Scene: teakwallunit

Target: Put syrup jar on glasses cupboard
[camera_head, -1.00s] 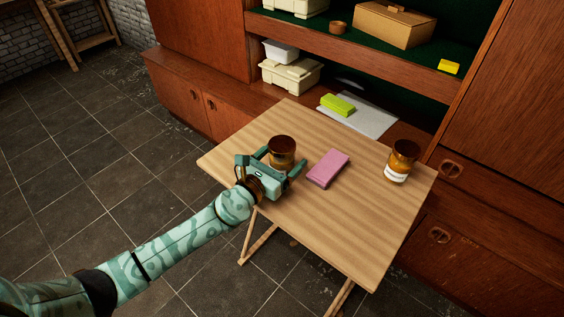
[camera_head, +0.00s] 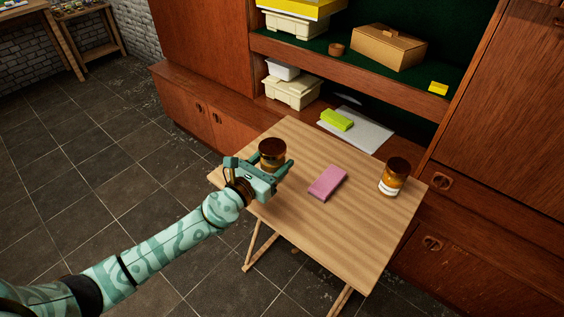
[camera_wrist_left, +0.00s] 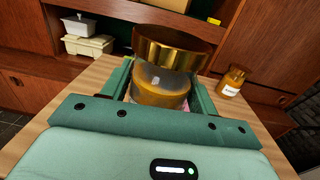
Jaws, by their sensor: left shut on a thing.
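An amber jar with a brown, copper-sheened lid (camera_head: 272,149) is between the fingers of my left gripper (camera_head: 268,165), at the table's far left part. The left gripper is shut on it. In the left wrist view the jar (camera_wrist_left: 160,93) stands upright between both fingers; its lower part is partly hidden. It seems slightly raised, but its base is hard to see. A second amber jar with a brown lid and white label (camera_head: 393,178) stands upright on the right of the table. The wooden wall unit (camera_head: 345,68) is behind the table. My right gripper is out of view.
The wooden folding table (camera_head: 315,225) carries a pink block (camera_head: 328,182). Behind it, the unit's lower ledge holds a green block (camera_head: 336,120), a grey sheet (camera_head: 365,132) and cream boxes (camera_head: 292,92).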

